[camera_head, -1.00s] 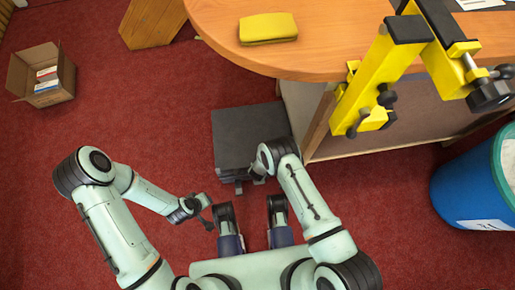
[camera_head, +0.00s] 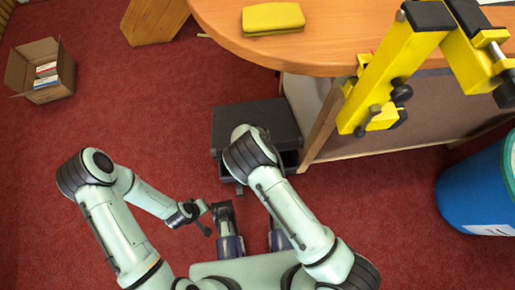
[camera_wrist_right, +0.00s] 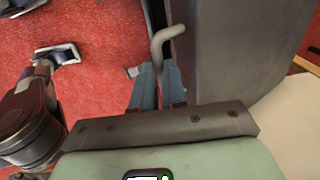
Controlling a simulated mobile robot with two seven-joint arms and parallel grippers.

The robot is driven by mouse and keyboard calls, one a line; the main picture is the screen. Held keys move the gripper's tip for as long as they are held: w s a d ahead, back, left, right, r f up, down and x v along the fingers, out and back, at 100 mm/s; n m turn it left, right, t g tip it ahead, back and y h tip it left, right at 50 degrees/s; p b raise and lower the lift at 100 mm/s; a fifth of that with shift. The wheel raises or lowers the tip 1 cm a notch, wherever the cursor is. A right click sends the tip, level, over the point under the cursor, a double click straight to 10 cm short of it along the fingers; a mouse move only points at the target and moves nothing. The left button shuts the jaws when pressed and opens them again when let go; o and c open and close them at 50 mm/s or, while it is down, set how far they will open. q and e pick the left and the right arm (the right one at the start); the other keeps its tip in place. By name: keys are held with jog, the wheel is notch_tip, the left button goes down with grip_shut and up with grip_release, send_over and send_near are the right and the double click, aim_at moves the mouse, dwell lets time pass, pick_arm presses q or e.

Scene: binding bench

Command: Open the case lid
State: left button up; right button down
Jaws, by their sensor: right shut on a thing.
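The dark grey case (camera_head: 228,118) stands on the red carpet beside the bench leg. Its lid is raised a little, with a dark gap under its front edge at the right. The lid fills the upper right of the right wrist view (camera_wrist_right: 235,50). My right gripper (camera_wrist_right: 158,72) is shut on the pale bent handle (camera_wrist_right: 165,38) at the lid's edge. In the head view my right wrist covers the case's front and hides those fingers. My left gripper (camera_head: 205,222) is left of and nearer than the case, apart from it; its fingers are too small to judge.
The wooden bench (camera_head: 335,38) overhangs right behind the case, its leg and panel close on the right. A yellow clamp (camera_head: 385,80) hangs off its edge, and a yellow pouch (camera_head: 273,18) lies on top. A blue bin (camera_head: 475,190) stands far right, a cardboard box (camera_head: 45,92) far left. Carpet at left is clear.

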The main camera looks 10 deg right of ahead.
jog(key=shift+t, duration=0.4)
jog(key=w+r, duration=0.4)
jog(key=w, duration=0.1)
jog(key=shift+d+r, duration=0.15)
jog(key=shift+r, duration=0.15)
jog(key=c, duration=1.5)
grip_release()
jog(key=o, duration=0.3)
jog(key=shift+w+f, duration=0.15)
jog(key=shift+f, duration=0.05)
pick_arm(q)
jog(key=shift+w, duration=0.15)
pick_arm(e)
jog(key=shift+o, duration=0.2)
jog(key=shift+r, duration=0.1)
